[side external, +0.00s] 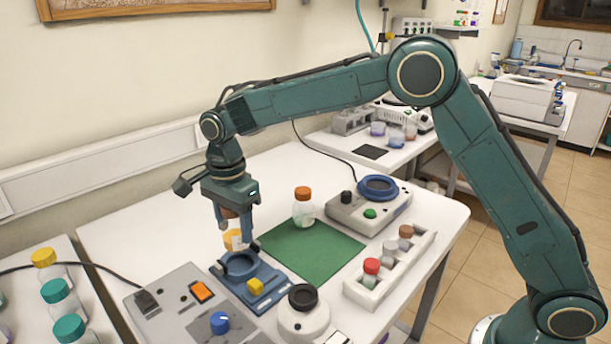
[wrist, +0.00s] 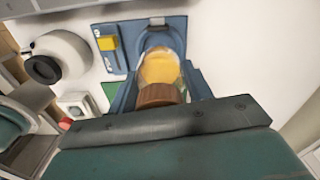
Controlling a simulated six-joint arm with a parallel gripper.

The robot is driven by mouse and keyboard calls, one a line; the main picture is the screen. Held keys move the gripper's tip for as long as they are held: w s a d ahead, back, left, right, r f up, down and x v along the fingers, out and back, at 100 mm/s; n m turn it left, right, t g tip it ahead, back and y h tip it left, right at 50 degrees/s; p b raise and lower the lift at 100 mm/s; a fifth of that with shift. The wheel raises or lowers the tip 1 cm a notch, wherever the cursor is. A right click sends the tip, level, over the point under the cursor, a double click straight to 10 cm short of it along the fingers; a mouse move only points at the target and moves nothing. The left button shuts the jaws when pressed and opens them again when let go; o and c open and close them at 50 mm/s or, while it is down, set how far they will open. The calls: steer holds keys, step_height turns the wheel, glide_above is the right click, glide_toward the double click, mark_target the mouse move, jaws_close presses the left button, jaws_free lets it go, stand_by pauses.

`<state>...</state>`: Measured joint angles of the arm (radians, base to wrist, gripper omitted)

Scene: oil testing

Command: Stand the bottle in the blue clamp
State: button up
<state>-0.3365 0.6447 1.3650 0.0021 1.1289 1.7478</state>
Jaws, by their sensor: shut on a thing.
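The bottle has a brown cap (wrist: 160,95) and a clear body with amber liquid (wrist: 160,68). My gripper (side external: 234,232) is shut on the bottle, with one finger on each side of it; it also shows in the wrist view (wrist: 160,82). The bottle is about upright in the side view (side external: 233,241). The blue clamp (side external: 268,294) has a ring and a yellow knob, and its base shows in the wrist view (wrist: 112,62). The bottle's lower end is at or just above the ring. Whether it touches the clamp is hidden.
A grey control box (side external: 195,310) stands left of the clamp, and a white round device (side external: 303,318) stands right of it. Behind lie a green mat (side external: 315,252) and an orange-capped bottle (side external: 303,208). A white rack (side external: 395,270) with several vials stands at right.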

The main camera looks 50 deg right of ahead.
mark_target(237, 247)
steer(key=shift+f, duration=0.7)
steer(key=shift+f, duration=0.15)
steer(key=shift+f, duration=2)
steer(key=shift+f, duration=0.1)
steer(key=o, duration=1.1)
step_height(237, 247, up, 12)
steer(key=shift+f, duration=0.15)
steer(key=shift+r, duration=0.25)
